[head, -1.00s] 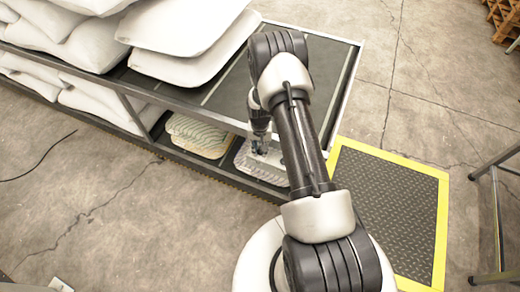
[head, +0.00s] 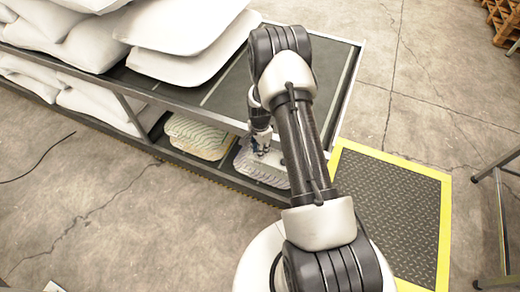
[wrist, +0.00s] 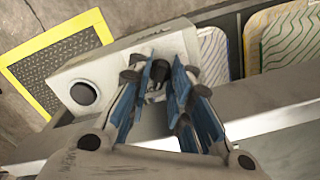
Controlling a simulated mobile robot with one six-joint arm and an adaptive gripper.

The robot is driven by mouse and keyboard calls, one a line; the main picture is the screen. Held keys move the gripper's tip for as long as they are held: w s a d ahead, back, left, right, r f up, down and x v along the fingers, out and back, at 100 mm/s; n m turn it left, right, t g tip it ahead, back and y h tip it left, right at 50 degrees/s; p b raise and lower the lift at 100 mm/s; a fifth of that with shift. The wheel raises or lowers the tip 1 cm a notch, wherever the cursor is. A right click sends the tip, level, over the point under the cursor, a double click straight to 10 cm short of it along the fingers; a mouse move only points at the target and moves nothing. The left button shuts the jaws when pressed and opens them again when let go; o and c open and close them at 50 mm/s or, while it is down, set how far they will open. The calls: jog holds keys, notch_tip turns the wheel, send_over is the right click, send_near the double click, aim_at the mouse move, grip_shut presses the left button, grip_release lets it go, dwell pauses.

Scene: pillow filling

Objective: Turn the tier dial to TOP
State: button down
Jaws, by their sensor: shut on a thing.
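A pale control box (wrist: 112,68) fills the middle of the wrist view, with a round black knob (wrist: 83,93) at its left end. A second dark knob, the dial (wrist: 156,85), shows between the blue finger pads. My gripper (wrist: 164,80) is shut on this dial, with pads on both sides of it. The fingers hide most of the dial, and no tier marking can be read. In the head view my gripper (head: 261,145) is at the front of the rack, and my arm hides most of the box.
The dark rack (head: 225,103) carries stacked white pillows (head: 185,65) on top. Patterned pale pads (head: 200,135) lie on its low shelf. A yellow-edged black mat (head: 385,205) lies right of my arm. Open concrete floor is at the left.

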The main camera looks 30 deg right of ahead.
jog(key=shift+m, duration=0.7)
jog(key=c, duration=1.7)
grip_release()
notch_tip(320, 180, up, 12)
